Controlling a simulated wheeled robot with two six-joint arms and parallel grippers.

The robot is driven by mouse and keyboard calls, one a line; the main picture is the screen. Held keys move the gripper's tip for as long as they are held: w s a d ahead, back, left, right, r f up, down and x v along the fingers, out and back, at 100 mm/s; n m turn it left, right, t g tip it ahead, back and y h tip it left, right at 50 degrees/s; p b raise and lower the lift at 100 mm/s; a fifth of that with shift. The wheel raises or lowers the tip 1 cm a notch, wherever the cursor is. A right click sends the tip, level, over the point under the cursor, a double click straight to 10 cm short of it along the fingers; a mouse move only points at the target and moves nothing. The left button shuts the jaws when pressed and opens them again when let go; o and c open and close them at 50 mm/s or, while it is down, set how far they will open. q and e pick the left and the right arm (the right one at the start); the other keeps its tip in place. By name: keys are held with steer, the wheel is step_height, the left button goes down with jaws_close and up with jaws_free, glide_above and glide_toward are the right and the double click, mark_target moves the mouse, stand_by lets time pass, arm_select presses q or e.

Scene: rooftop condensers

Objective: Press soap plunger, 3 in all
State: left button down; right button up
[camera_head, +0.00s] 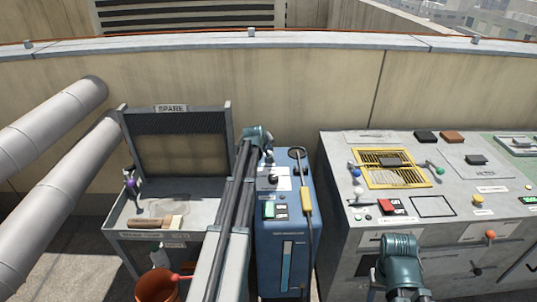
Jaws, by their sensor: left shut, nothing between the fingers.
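The blue machine (287,226) stands in the middle, with a clear level gauge holding light blue fluid on its front. On its top, a dark round knob on a pale plate looks like the soap plunger (273,177). My left arm reaches up along the machine's left side. My left gripper (268,157) is at the far part of the machine top, just behind the plunger in the picture, shut and empty. Its fingers are small and partly hidden, so I cannot tell whether they touch the plunger. My right arm shows at the lower right, but its fingers are not visible.
A yellow-handled wand (306,200) lies along the machine's right side. A grey rack (125,218) with a brush (155,223) stands left, an orange bucket (157,287) below. A grey console (345,190) with buttons and a yellow-framed grille (392,184) fills the right.

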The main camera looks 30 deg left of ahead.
arm_select(q)
steer(key=shift+f+b, duration=0.4)
steer(key=shift+b, duration=0.05)
steer(key=shift+f+b, duration=0.95)
steer(key=shift+f, duration=0.05)
stand_by(1.1)
steer(key=shift+r, duration=0.15)
stand_by(0.3)
steer(key=shift+r+p, duration=1.25)
steer(key=shift+p, duration=0.15)
steer(key=shift+r, duration=0.1)
step_height(320, 180, up, 5)
steer(key=p, duration=0.5)
stand_by(1.8)
